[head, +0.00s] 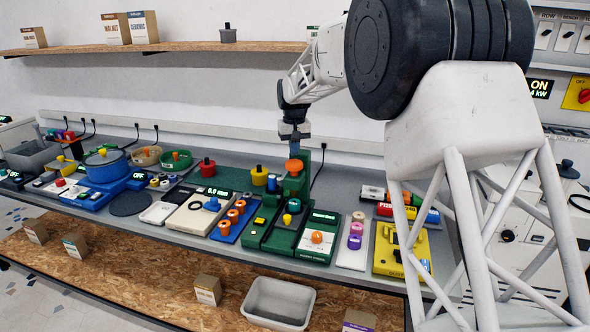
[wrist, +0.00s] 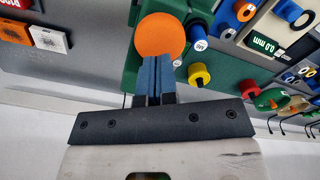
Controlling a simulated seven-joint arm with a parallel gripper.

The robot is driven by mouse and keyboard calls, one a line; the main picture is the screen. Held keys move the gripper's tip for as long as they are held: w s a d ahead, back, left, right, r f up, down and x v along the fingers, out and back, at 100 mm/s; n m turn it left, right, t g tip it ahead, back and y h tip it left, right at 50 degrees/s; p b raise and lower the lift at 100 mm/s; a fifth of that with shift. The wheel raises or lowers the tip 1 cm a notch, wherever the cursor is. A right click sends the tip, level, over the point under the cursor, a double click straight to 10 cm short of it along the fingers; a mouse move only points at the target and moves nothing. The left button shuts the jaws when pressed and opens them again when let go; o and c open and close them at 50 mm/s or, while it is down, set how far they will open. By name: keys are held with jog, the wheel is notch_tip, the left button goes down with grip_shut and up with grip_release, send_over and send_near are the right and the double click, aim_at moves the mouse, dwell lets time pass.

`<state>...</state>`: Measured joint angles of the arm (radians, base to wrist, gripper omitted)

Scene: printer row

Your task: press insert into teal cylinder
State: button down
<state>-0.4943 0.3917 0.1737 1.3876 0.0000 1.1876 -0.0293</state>
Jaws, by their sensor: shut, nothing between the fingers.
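The green press (head: 268,222) stands on the bench with a round orange knob (head: 293,166) on top. In the wrist view the orange knob (wrist: 160,36) lies just beyond my fingertips. A small teal cylinder (head: 293,206) is low in the press, beneath the knob; a yellow piece (head: 287,218) shows at it. I cannot tell how the two sit together. My gripper (head: 294,151) points down right above the knob; whether it touches the knob is unclear. In the wrist view its blue fingers (wrist: 158,62) are together, with nothing between them.
Right of the press are a green-and-white unit with an orange knob (head: 317,238), a white strip with coloured rings (head: 355,236) and a yellow box (head: 403,251). A grey bin (head: 278,303) sits below.

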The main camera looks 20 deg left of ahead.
jog(key=shift+r, duration=1.55)
jog(key=shift+s+d+r, duration=0.15)
jog(key=shift+d+r, duration=0.05)
jog(key=shift+d, duration=0.25)
jog(key=s+d+r+m+t, duration=0.15)
jog(key=s+d+r, duration=0.25)
jog(key=s+d, duration=0.85)
jog(key=s+d+r+m, duration=0.2)
jog(key=s+d+r, duration=0.2)
jog(key=s+d, duration=0.9)
jog(key=s+d+f+m, duration=0.1)
jog(key=s+d+f, duration=0.2)
jog(key=s+d, duration=0.3)
jog(key=s+d+f, duration=0.4)
jog(key=s+d, duration=0.2)
jog(key=s, duration=0.6)
jog(key=s+d+f+m+t, duration=0.1)
jog(key=s+d+f, duration=0.2)
jog(key=s+d, duration=0.4)
jog(key=shift+s+f+m, duration=0.35)
jog(key=shift+s, duration=1.25)
